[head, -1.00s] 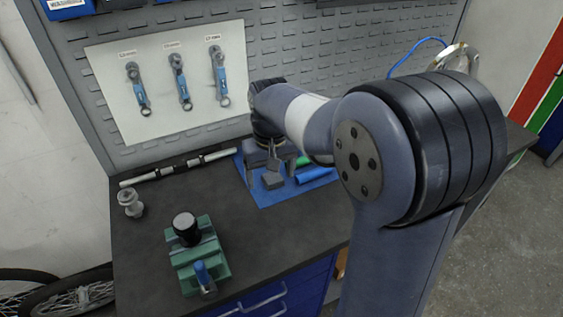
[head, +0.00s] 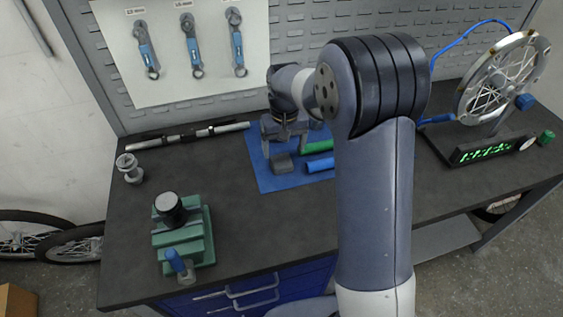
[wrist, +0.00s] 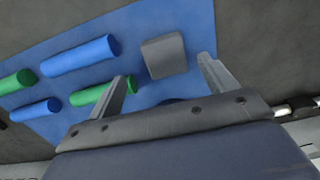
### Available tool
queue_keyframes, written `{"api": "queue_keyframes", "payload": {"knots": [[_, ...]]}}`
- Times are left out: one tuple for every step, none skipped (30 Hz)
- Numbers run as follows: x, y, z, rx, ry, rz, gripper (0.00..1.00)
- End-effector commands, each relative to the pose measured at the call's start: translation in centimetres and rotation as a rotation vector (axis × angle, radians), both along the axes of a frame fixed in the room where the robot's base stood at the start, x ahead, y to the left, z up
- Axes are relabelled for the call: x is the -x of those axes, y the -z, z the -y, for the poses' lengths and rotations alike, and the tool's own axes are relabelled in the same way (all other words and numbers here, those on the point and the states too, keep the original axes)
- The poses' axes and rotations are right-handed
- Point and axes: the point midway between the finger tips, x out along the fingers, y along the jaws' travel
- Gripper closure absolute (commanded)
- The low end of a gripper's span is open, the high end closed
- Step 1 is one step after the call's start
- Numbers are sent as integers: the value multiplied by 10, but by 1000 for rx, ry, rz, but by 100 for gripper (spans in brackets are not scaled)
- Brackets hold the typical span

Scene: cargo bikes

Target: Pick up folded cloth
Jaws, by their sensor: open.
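The folded cloth (head: 282,164) looks like a small dark grey rounded block lying on a blue mat (head: 270,184) on the workbench. It also shows in the wrist view (wrist: 164,55). My gripper (head: 284,150) is open and empty, just above and behind the cloth in the head view. In the wrist view its two fingertips (wrist: 163,68) point toward the mat, with the cloth between and slightly beyond them. One finger is on each side of the cloth, with a gap to each. I cannot tell the exact height of the fingertips above the mat.
Blue rolls (wrist: 80,55) and green rolls (wrist: 90,95) lie on the mat beside the cloth. A green vise (head: 183,238) stands at the front left. A wheel stand (head: 490,148) with a lit display is at the right. Wrenches (head: 191,45) hang behind. Bare bench lies left of the mat.

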Motion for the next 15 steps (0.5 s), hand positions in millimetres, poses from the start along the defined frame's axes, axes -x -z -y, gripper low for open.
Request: {"api": "queue_keyframes", "payload": {"knots": [[0, 5, -1, 1, -1, -4, 20], [0, 8, -2, 1, -1, -5, 20], [0, 13, -4, 1, -1, -5, 20], [0, 18, -5, 1, -2, -6, 20], [-1, 23, -6, 1, -2, -6, 20], [-1, 28, -8, 1, -2, -6, 20], [-1, 33, -8, 1, -1, -5, 20], [-1, 38, -8, 1, -1, -6, 20], [-1, 42, -8, 1, -1, -5, 20], [-1, 45, -8, 1, -1, -3, 20], [-1, 47, -8, 1, -1, -3, 20], [-2, 49, -8, 1, -1, -3, 20], [-2, 50, -7, 0, 0, -2, 20], [-2, 51, -7, 0, 0, -2, 20], [-2, 51, -8, 0, 0, -1, 20]]}}
